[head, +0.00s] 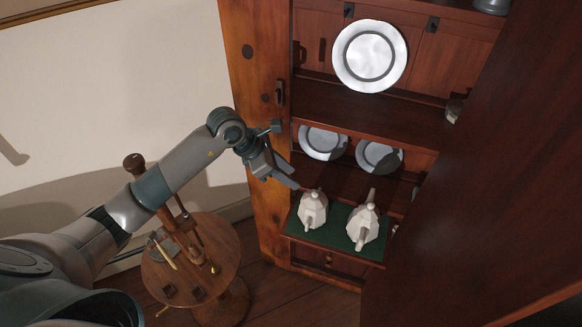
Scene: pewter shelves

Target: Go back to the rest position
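My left gripper (288,177) is in front of the left post of the wooden cupboard, level with its lower shelves. Its two fingers appear a little apart, with nothing seen between them. Two pale faceted teapots stand upright on a green mat (336,238) to the lower right of the gripper: a left teapot (313,211) and a right teapot (364,225). The gripper shows apart from both. My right gripper is not in view.
A large pewter plate (340,62) leans on the upper shelf, and two smaller plates (322,143) (379,156) lean on the shelf below. A round wooden table (228,252) with small items stands below my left arm. A dark wooden panel (480,200) fills the right.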

